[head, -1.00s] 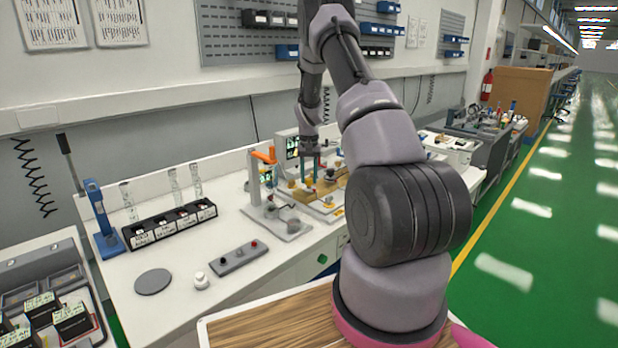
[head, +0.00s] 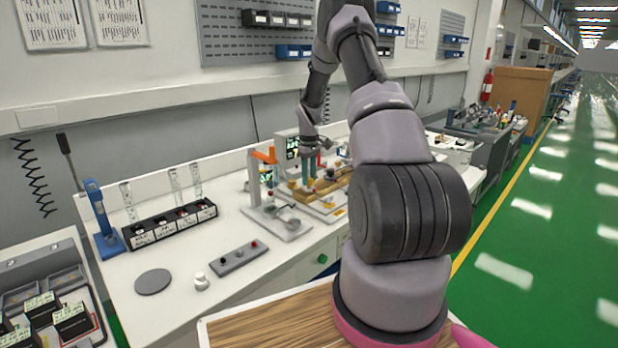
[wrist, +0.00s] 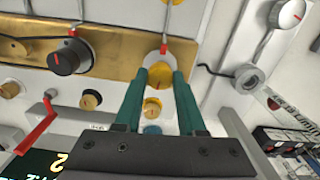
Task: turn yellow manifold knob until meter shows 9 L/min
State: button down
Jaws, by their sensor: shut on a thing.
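A yellow knob (wrist: 160,77) sits on the brass manifold (wrist: 120,60) in the wrist view, with a red mark above it. My gripper (wrist: 162,76) has its teal fingers shut on this knob, one finger at each side. In the head view my gripper (head: 312,166) is over the manifold on the bench, and the knob is too small to make out there. A "2" shows, but the full reading cannot be told.
A black knob with a red mark (wrist: 70,57) is left on the manifold. A stand with an orange arm (head: 264,157) is left of my gripper.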

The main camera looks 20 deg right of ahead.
aim_at(309, 178)
jog(key=n, duration=0.4)
jog(key=shift+n, duration=2.2)
jog(key=c, duration=0.5)
grip_release()
jog(key=shift+r, duration=0.1)
notch_tip(309, 178, up, 11)
